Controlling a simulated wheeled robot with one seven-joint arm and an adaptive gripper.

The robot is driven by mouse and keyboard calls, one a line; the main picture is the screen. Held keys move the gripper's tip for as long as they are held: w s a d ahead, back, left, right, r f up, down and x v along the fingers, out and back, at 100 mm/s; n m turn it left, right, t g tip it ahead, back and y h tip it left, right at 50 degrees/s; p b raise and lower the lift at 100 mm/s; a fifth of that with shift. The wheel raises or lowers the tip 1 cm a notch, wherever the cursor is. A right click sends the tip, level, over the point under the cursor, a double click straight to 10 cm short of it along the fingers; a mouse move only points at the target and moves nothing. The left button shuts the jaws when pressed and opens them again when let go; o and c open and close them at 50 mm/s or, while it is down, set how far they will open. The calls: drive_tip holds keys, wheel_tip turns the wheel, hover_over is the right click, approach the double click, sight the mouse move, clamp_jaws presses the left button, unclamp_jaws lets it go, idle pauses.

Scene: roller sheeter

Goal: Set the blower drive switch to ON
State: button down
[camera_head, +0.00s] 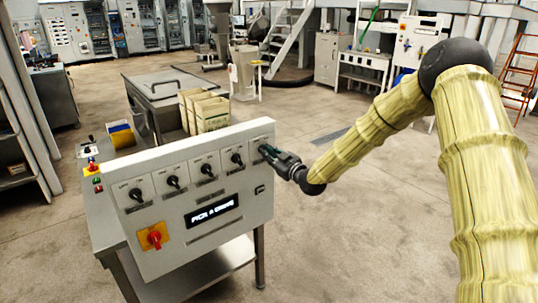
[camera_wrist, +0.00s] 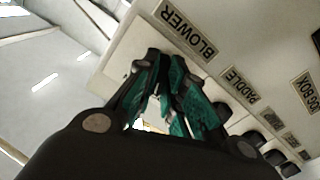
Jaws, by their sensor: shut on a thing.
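The control panel (camera_head: 225,225) stands upright on the near machine and carries a row of black rotary switches. In the wrist view, the plate reading BLOWER (camera_wrist: 187,28) is at the top, just beyond my fingertips. My gripper (camera_head: 266,152) reaches the panel's rightmost switch position from the right. In the wrist view my gripper (camera_wrist: 166,62) has its green-padded fingers closed at the panel below that plate. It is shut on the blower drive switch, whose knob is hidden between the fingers. Its pointer and setting cannot be seen.
The neighbouring switch (camera_head: 237,158) is close to the left of my gripper; its plate reads PADDLE (camera_wrist: 238,92). A lit display (camera_head: 212,207) and a red knob (camera_head: 154,237) on a yellow plate sit lower on the panel. Floor right of the machine is open.

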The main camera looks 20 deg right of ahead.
drive_tip(key=shift+m, duration=0.3)
drive_tip(key=shift+m+b, duration=1.85)
drive_tip(key=shift+m, duration=2.25)
drive_tip(key=c, duration=1.5)
unclamp_jaws()
drive_tip(key=v, duration=1.2)
